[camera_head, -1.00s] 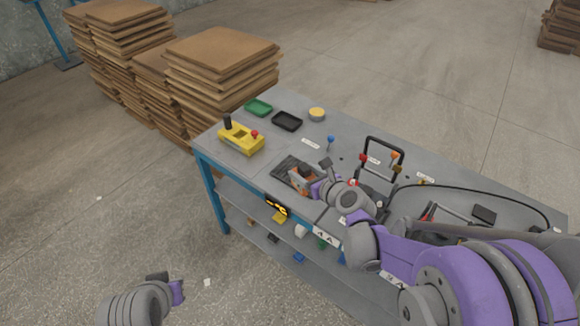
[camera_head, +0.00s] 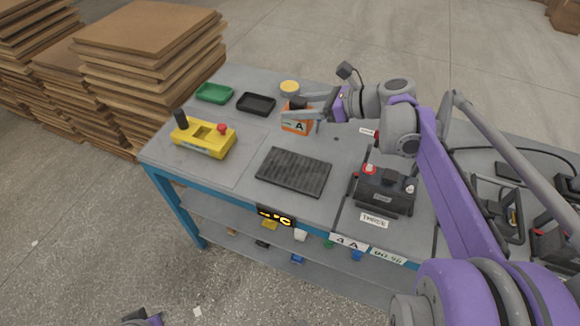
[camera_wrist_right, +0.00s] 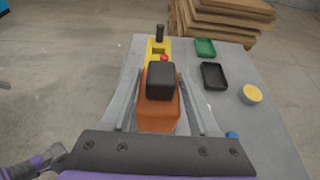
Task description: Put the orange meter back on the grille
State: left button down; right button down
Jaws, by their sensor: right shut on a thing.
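The orange meter (camera_head: 296,121), with a label marked A, is between the fingers of my right gripper (camera_head: 306,111), which is shut on it. In the right wrist view the meter (camera_wrist_right: 159,109) shows its black top between the two fingers. The grille (camera_head: 294,172), a dark ribbed plate, lies bare on the bench, nearer the front edge than the meter. I cannot tell how high the meter is above the bench. A small part of my left gripper (camera_head: 142,319) shows at the bottom edge, away from the bench; its fingers are not clear.
A yellow box (camera_head: 203,138) with a red knob stands left of the grille. A green tray (camera_head: 214,93), a black tray (camera_head: 256,103) and a yellow round tin (camera_head: 290,88) are behind. A dark device (camera_head: 385,188) stands right of the grille.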

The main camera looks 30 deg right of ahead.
jog(key=shift+f, duration=0.1)
jog(key=shift+s+f+b, duration=0.1)
jog(key=shift+f+b, duration=1.4)
jog(key=shift+f, duration=7.1)
jog(key=shift+f, duration=0.1)
jog(key=shift+c, duration=0.6)
grip_release()
